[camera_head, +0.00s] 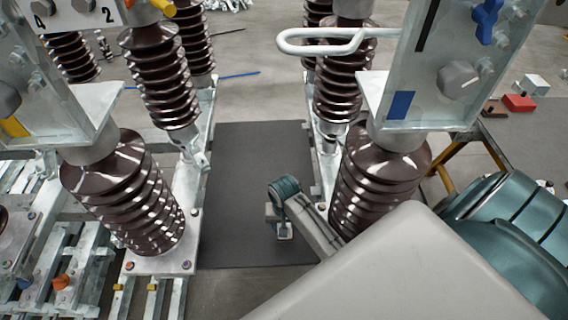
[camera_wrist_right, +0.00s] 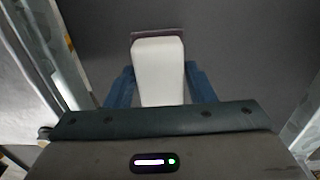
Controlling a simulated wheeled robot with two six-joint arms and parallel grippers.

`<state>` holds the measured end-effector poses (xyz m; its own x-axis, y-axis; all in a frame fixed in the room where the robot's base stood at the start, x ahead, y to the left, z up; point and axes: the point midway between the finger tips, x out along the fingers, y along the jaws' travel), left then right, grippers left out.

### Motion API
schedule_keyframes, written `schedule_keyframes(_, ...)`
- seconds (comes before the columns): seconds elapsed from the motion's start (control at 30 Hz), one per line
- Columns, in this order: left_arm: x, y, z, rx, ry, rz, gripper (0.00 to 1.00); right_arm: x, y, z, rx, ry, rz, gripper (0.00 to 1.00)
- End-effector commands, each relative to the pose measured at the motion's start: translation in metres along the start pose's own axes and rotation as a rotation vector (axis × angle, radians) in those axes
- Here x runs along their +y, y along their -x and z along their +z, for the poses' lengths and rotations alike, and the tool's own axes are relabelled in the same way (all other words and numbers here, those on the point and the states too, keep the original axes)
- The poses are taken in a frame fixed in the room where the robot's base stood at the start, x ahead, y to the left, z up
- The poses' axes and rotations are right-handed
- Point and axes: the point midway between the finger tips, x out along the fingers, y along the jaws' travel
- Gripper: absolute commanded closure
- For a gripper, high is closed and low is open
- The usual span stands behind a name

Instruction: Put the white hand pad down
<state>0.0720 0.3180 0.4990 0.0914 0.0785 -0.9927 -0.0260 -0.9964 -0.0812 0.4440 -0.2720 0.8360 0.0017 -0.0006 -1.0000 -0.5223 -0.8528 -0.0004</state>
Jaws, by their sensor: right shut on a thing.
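In the right wrist view my right gripper (camera_wrist_right: 159,76) has its two blue fingers on either side of a white block-shaped pad (camera_wrist_right: 158,72), shut on it. The pad points away from the gripper and has a dark brown strip along its far end. Dark grey floor lies behind it, and no contact with a surface shows. In the head view my right arm comes in from the lower right and its wrist end is between the two insulator rows, over the dark mat (camera_head: 240,165). The pad cannot be made out clearly there. My left gripper is not in view.
Brown ribbed insulators (camera_head: 122,192) stand on metal rails at left, and others (camera_head: 378,180) at right. A white bar handle (camera_head: 322,42) juts out at upper centre. A red block (camera_head: 519,102) lies at far right. The mat between the rails looks clear.

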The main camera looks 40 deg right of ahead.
Motion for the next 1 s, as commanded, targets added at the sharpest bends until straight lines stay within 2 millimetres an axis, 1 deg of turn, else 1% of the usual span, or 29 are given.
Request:
schedule_keyframes(0.03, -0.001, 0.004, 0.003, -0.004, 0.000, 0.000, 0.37, 0.000, -0.005, 0.000, -0.001, 0.000, 0.001, 0.78)
schedule_keyframes(0.17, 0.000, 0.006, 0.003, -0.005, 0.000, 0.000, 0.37, 0.000, -0.016, 0.000, 0.000, -0.001, 0.000, 0.78)
schedule_keyframes(0.3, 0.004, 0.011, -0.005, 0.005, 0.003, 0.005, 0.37, 0.000, -0.035, 0.000, -0.002, -0.001, 0.001, 0.78)
schedule_keyframes(0.43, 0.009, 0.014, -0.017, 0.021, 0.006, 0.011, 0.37, 0.000, -0.050, -0.001, 0.001, -0.001, 0.000, 0.78)
schedule_keyframes(0.57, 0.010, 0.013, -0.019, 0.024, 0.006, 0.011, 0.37, 0.000, -0.054, -0.001, 0.003, -0.001, 0.000, 0.78)
schedule_keyframes(0.83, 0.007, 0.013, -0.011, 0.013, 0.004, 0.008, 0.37, 0.000, -0.056, -0.001, 0.002, -0.001, 0.000, 0.78)
schedule_keyframes(0.87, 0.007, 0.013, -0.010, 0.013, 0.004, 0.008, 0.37, 0.000, -0.057, -0.001, 0.002, -0.001, 0.000, 0.49)
schedule_keyframes(0.9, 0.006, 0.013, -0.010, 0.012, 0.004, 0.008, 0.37, 0.000, -0.056, -0.001, 0.003, -0.001, 0.000, 0.41)
schedule_keyframes(0.97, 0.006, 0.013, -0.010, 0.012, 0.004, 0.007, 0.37, 0.000, -0.056, -0.001, 0.002, -0.001, 0.000, 0.29)
schedule_keyframes(1.0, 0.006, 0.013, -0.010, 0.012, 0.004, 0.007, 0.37, 0.000, -0.056, -0.001, 0.002, -0.001, 0.000, 0.29)
